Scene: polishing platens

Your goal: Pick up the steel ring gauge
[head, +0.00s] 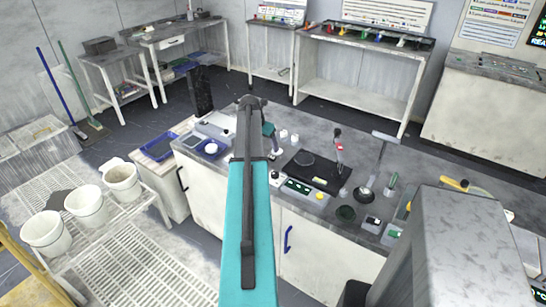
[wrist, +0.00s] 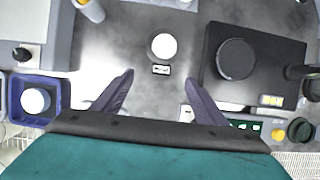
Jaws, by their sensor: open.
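My gripper (wrist: 158,85) is open and empty, its two dark fingers spread above the grey worktop. A dark round piece with a thin rim (wrist: 236,59), which looks like the ring gauge, lies on a black plate (wrist: 282,55) to the right of my fingers. It also shows in the head view as a small dark ring (head: 304,158) on the plate. I cannot tell for sure that it is steel. A white round piece (wrist: 164,47) stands ahead between the fingertips, with a small label in front.
A blue tray (wrist: 14,108) with a white round item is at the left. A red-topped stand (head: 338,146) rises beside the plate. A panel with green displays (head: 298,187) lies along the bench's front edge.

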